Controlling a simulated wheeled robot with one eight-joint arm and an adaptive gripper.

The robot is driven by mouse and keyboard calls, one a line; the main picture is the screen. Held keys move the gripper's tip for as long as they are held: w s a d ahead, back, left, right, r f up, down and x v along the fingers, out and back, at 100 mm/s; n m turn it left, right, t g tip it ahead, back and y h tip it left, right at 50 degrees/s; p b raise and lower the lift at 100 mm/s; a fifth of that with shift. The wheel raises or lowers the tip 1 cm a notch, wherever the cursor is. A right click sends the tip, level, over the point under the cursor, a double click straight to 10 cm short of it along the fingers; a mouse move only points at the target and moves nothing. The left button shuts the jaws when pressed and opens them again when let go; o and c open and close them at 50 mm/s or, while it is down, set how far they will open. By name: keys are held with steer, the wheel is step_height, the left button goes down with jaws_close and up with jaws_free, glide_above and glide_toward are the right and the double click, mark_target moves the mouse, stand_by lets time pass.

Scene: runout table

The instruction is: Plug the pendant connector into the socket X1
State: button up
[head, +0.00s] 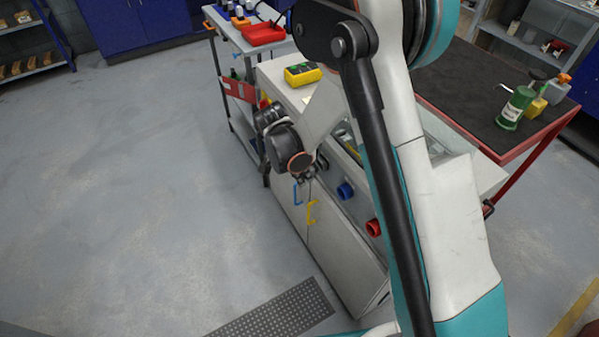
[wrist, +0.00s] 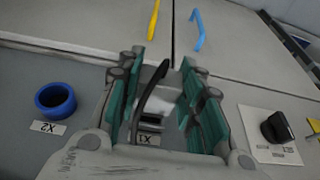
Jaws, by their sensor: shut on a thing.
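My gripper (wrist: 163,90) has its teal-padded fingers on both sides of a black curved piece (wrist: 151,92), which looks like the pendant connector or its cable. It is shut on the connector, whose body is largely hidden by the fingers. The X1 label (wrist: 148,139) shows upside down between the fingers; socket X1 itself is hidden, so I cannot tell whether the connector touches it. In the head view my gripper (head: 308,174) is at the cabinet's front panel. A yellow pendant with a green part (head: 302,74) lies on the cabinet top.
The blue socket (wrist: 55,100) with the X2 label is left of my gripper in the wrist view; a black rotary switch (wrist: 276,127) is to the right. The head view also shows a red socket (head: 374,228), blue handle (head: 297,193) and yellow handle (head: 312,212). Floor left is clear.

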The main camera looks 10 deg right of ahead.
steer(key=shift+w+d, duration=0.3)
steer(key=shift+d, duration=0.4)
steer(key=shift+w+d, duration=0.25)
steer(key=shift+d, duration=0.4)
stand_by(0.4)
steer(key=o, duration=1.1)
steer(key=shift+o, duration=0.2)
steer(key=v, duration=1.2)
